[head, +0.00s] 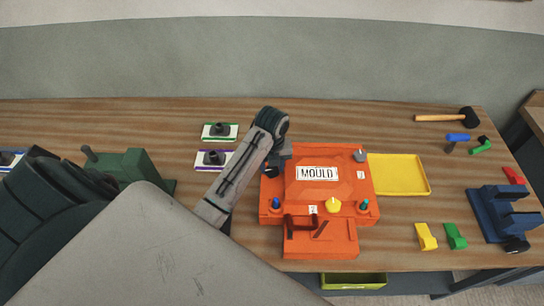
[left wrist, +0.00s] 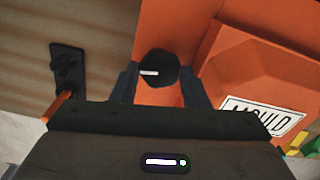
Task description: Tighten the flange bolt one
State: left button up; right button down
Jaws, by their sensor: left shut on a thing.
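The orange mould (head: 325,165) sits on the wooden bench, with a MOULD label on its raised middle. A black round bolt head (left wrist: 158,70) with a white mark stands on its flange at the back left corner; part of it shows in the head view (head: 271,171). My left gripper (left wrist: 160,84) is shut on this bolt head, one finger on each side. Other flange bolts are a grey-topped one (head: 360,156), a blue one (head: 276,203) and a teal one (head: 364,205). I cannot read which bolt is number one. My right gripper is not in view.
A yellow knob (head: 333,205) is on the mould's front. A yellow tray (head: 402,174) lies right of it. A blue vice (head: 503,212), a mallet (head: 447,117) and yellow and green clips stand further right. Dark-knobbed plates (head: 219,131) lie behind my left forearm.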

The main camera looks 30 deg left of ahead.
pick_arm(q)
jog(key=shift+r+m, duration=0.1)
jog(key=shift+m, duration=0.3)
jog(key=o, duration=1)
jog(key=shift+c, duration=0.2)
jog(key=shift+a, duration=0.1)
